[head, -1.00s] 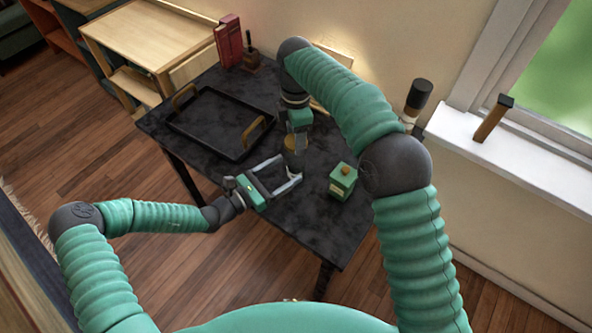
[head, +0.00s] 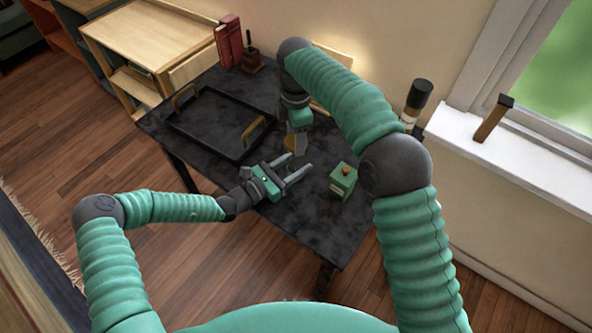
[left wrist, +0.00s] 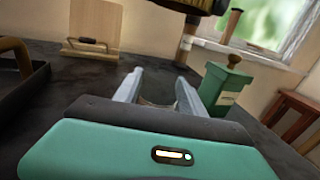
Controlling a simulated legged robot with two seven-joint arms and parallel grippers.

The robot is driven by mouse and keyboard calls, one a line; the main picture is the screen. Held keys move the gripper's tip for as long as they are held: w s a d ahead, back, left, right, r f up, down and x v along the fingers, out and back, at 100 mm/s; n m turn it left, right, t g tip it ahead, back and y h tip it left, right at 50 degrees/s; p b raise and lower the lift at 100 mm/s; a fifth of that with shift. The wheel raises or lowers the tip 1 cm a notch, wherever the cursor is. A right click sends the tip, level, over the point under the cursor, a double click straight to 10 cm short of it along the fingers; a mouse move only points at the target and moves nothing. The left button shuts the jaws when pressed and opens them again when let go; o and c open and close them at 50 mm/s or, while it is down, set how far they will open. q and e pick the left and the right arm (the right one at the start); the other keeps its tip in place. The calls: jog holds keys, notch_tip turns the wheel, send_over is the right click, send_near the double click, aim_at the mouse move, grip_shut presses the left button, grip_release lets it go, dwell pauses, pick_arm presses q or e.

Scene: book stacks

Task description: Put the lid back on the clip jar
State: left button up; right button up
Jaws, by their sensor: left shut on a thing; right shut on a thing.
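My left gripper (head: 297,166) is shut on the clip jar, which is mostly hidden in the head view. The left wrist view shows a dim, brownish part of the clip jar (left wrist: 157,101) between my left fingers (left wrist: 158,90). My right gripper (head: 299,146) points down just beyond it, shut on the tan round lid (head: 289,143), which is partly hidden. A dark round form with a gold edge (left wrist: 190,5) crosses the top of the left wrist view; I cannot tell if it is the lid. The gap between lid and jar is not clear.
A green box with a brown knob (head: 343,180) stands right of my left gripper, and shows in the wrist view (left wrist: 222,88). A black tray with handles (head: 208,144) lies at left. Red books (head: 229,42) stand at the back. The dark table's (head: 318,225) front is clear.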

pick_arm(q)
grip_shut()
pick_arm(e)
jog(key=shift+f, duration=2.4)
jog(key=shift+f, duration=0.9)
jog(key=shift+f, duration=0.6)
jog(key=o, duration=1.3)
